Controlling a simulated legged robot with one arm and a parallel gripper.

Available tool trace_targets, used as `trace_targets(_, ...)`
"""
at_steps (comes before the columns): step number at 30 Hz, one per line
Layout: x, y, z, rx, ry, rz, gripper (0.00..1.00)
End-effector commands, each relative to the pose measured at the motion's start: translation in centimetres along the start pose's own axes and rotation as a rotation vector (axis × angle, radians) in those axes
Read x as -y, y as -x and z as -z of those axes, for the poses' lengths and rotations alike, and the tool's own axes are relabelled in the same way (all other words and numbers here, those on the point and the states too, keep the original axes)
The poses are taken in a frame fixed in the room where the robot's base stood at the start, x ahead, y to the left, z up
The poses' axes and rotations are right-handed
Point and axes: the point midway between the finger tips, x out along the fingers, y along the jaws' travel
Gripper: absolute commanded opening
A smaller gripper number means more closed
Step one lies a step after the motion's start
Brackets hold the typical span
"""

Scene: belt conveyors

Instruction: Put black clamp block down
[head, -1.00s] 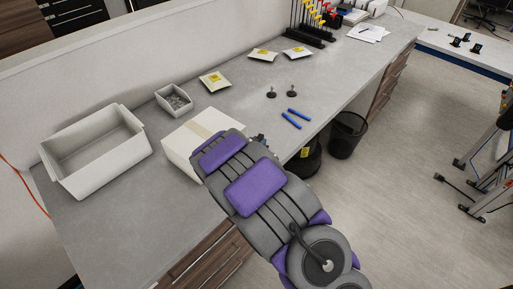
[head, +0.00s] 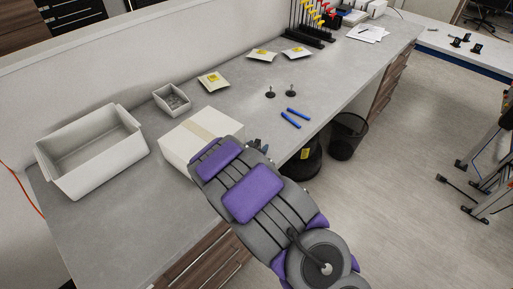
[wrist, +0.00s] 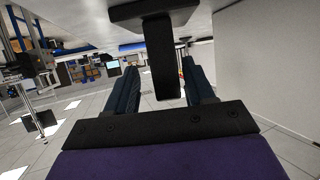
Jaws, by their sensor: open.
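The black clamp block (wrist: 161,58) shows in the wrist view, which looks upside down. Its post stands between my two fingers, and its wide base is at the grey bench top along the picture's upper edge. Whether the base rests fully on the bench is hard to tell. My gripper (wrist: 160,88) is open, with a finger on each side of the post and narrow gaps visible. In the head view my gripper (head: 258,145) is just right of the white box, mostly hidden behind my arm. The block is not clear there.
The bench (head: 100,220) holds a white box (head: 187,138), a large grey bin (head: 92,160), a small bin (head: 170,101), two black parts (head: 280,93) and blue-handled pliers (head: 292,119). A black waste bin (head: 346,135) stands on the floor beside the bench.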

Motion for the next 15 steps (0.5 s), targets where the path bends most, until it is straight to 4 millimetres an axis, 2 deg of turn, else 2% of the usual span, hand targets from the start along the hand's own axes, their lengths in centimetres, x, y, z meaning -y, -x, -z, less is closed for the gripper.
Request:
trace_targets(5,0.4,1.5,0.1,-0.003,0.003,0.003,0.53)
trace_targets(15,0.2,7.8,0.2,-0.003,0.001,0.003,0.53)
